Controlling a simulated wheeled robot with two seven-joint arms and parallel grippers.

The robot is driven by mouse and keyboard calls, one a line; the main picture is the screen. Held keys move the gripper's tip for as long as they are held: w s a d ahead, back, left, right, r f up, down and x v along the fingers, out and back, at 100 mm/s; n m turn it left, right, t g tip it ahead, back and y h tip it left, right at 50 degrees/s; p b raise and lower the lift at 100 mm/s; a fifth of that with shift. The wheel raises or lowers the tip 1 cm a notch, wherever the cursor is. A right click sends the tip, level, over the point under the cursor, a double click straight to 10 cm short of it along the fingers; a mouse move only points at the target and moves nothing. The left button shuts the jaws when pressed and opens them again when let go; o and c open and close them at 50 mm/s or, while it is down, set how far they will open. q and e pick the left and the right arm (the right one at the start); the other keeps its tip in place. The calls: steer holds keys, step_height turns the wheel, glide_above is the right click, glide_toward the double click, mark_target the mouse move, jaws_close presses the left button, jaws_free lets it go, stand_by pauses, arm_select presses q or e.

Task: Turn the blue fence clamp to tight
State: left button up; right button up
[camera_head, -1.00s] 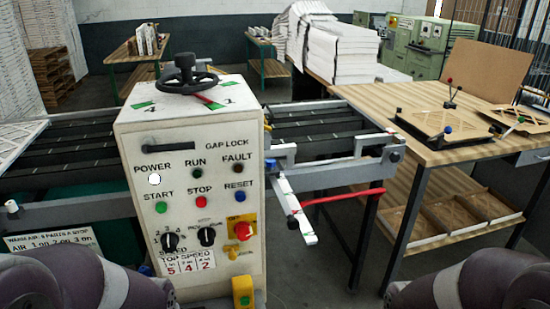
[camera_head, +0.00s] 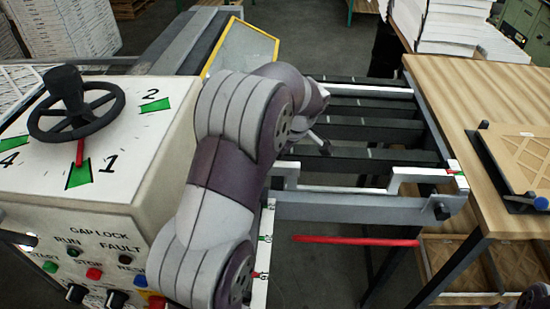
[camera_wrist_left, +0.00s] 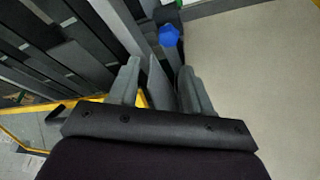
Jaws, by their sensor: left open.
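The blue fence clamp shows in the left wrist view as a small blue knob (camera_wrist_left: 170,36), just beyond my fingertips and slightly right of the middle between them. In the head view the clamp is hidden behind my arm. My left gripper (camera_wrist_left: 160,68) is open, its two grey fingers spread. A thin grey plate shows between the fingers; I cannot tell whether they touch it. The gripper itself is mostly hidden by the arm in the head view. My right gripper is not in view.
The control box (camera_head: 120,170) with its handwheel (camera_head: 76,105) stands left of my arm. The fence rail (camera_head: 350,205) and a red bar (camera_head: 355,240) lie to the right. A wooden table (camera_head: 470,90) with a framed filter (camera_head: 525,155) stands further right.

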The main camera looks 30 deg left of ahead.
arm_select(q)
steer(key=x, duration=0.7)
steer(key=s+x, duration=0.1)
steer(key=x, duration=0.2)
steer(key=shift+f, duration=0.35)
steer(key=shift+s+a+f, duration=0.15)
steer(key=shift+a+f, duration=0.1)
steer(key=shift+s+d, duration=0.1)
steer(key=shift+s, duration=0.15)
steer(key=shift+d, duration=0.1)
steer(key=shift+w+f, duration=0.1)
steer(key=shift+w, duration=0.1)
steer(key=shift+c, duration=1.2)
steer(key=c, duration=0.5)
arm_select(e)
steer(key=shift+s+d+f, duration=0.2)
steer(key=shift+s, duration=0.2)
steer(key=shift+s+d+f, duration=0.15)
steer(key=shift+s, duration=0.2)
